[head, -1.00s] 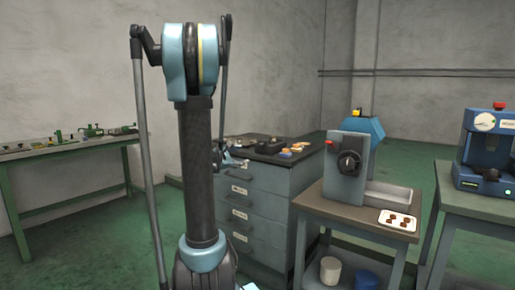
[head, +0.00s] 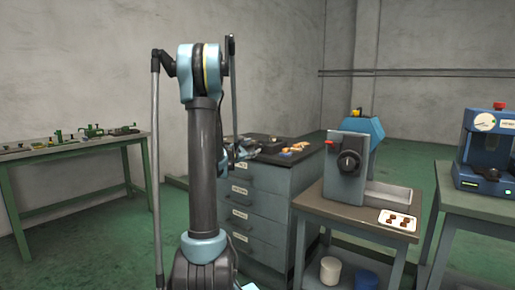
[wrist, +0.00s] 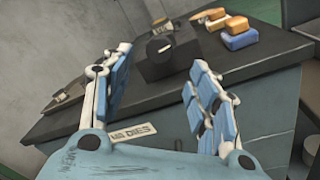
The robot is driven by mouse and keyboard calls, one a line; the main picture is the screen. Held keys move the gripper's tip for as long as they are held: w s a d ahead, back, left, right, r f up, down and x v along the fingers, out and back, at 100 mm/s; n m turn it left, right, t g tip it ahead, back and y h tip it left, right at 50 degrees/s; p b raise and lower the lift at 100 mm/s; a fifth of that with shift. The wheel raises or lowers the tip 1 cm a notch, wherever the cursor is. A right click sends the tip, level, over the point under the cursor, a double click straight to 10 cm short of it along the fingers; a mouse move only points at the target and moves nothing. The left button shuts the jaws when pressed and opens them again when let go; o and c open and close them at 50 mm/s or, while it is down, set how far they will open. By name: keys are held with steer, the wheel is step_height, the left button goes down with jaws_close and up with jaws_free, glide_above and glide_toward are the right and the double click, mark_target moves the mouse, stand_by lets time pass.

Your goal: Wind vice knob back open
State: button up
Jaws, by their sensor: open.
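In the wrist view, a dark block (wrist: 185,60) with a round dark knob (wrist: 160,47) on its near face stands on the cabinet's dark top. The knob carries a pale mark and looks like the vice knob. My gripper (wrist: 160,63) is open, with its two blue-padded fingers spread to either side below the knob. Nothing is between them, and they appear apart from the block. In the head view, my own arm hides most of the gripper beside the grey drawer cabinet (head: 280,200).
Orange and blue blocks (wrist: 238,33) lie right of the dark block. A tool (wrist: 70,92) lies on the left of the top. A labelled drawer front (wrist: 160,135) is below the fingers. A grey machine (head: 345,170) stands on a table to the right.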

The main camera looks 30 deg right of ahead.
mark_target(260, 144)
steer(key=x, duration=0.8)
steer(key=shift+w+d, duration=0.15)
steer(key=shift+d, duration=0.05)
steer(key=c, duration=1.1)
